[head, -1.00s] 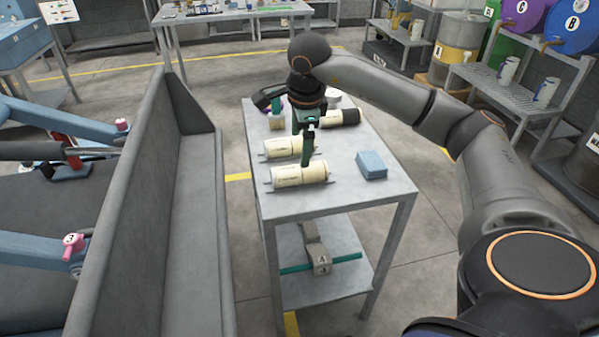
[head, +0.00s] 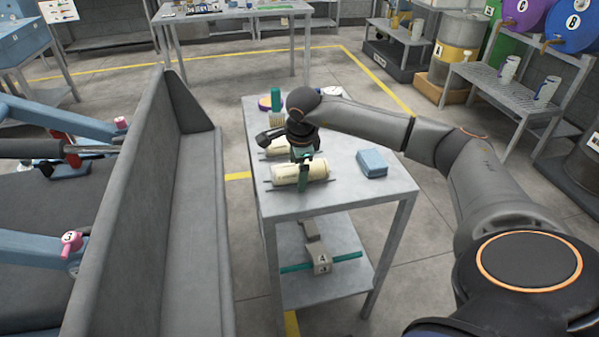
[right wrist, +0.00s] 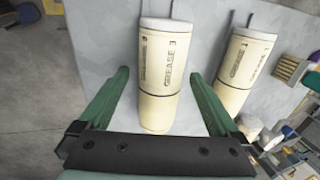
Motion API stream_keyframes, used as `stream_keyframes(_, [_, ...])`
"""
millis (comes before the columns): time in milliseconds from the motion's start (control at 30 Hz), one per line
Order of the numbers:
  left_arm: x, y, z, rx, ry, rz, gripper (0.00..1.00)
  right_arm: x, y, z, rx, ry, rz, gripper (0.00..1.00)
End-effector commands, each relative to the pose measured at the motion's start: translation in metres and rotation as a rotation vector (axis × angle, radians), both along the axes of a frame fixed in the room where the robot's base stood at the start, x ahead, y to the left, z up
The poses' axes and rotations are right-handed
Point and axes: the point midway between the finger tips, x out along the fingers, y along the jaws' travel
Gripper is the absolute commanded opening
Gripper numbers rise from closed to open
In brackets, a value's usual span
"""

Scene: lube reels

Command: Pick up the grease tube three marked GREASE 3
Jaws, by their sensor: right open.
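The grease tube marked GREASE 3 (right wrist: 165,75) is a cream cylinder with a white cap, lying on its side. In the head view it is the nearer tube (head: 314,171) on the small grey table (head: 345,202). My right gripper (head: 303,177) is above it, partly covering it. In the right wrist view the open green fingers (right wrist: 158,76) point down on either side of the tube, with nothing gripped. Whether they reach down to the tube's height I cannot tell. My left gripper is not in view.
A second cream tube (right wrist: 240,68) lies alongside, its number unclear. A blue block (head: 372,163) sits on the right of the tabletop. A wooden brush (right wrist: 292,69) is beyond the second tube. A grey wall-like panel (head: 125,200) stands left of the table.

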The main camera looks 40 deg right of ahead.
Motion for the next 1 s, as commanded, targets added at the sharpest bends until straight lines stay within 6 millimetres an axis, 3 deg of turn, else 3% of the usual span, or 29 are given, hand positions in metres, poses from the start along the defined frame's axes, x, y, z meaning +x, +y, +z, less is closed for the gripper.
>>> stream_keyframes(133, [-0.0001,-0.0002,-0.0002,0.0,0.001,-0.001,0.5,0.0001,0.0002,0.0003,0.0,0.0,0.0,0.98])
stream_keyframes(900, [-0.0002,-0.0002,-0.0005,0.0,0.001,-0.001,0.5,0.0001,0.0002,0.0009,0.001,-0.001,-0.001,0.11])
stream_keyframes(1000, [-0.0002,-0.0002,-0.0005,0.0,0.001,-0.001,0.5,0.0002,0.0001,0.0012,0.001,-0.001,-0.001,0.04])
